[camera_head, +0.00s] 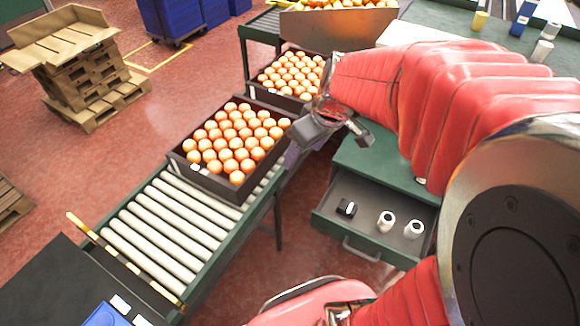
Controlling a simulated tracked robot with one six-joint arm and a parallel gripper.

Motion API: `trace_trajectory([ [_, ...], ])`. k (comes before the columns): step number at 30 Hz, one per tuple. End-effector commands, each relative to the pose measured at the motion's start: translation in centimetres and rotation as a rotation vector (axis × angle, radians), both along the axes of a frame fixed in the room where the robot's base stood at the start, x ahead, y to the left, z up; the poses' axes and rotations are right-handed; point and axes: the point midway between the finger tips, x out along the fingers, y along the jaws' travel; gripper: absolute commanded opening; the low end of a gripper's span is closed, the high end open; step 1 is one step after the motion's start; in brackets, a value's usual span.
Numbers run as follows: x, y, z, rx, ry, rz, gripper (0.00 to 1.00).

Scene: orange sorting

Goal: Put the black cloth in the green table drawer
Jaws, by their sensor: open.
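The green table (380,172) has its drawer (366,203) pulled open. A small black item with a white patch (346,208) lies in the drawer's left part; I cannot tell whether it is the black cloth. No other black cloth is clearly visible. My gripper (336,136) is open, its two grey fingers spread apart, with nothing visible between them. It hangs above the gap between the conveyor and the table, up and left of the drawer in the picture. My red-sleeved arm hides much of the table.
Two white rolls (386,221) (414,229) stand in the drawer. A dark crate of oranges (180,164) sits on the roller conveyor (165,235), left of my gripper. Another orange crate (250,92) stands behind. Pallets (95,85) are at far left. Red floor between conveyor and drawer is clear.

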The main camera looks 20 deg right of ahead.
Motion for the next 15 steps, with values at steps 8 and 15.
trace_trajectory([
  [8,-3.9,3.9,3.7,-0.009,-0.037,-0.094,0.63],
  [15,-7.6,6.2,5.8,-0.004,-0.077,-0.189,0.63],
])
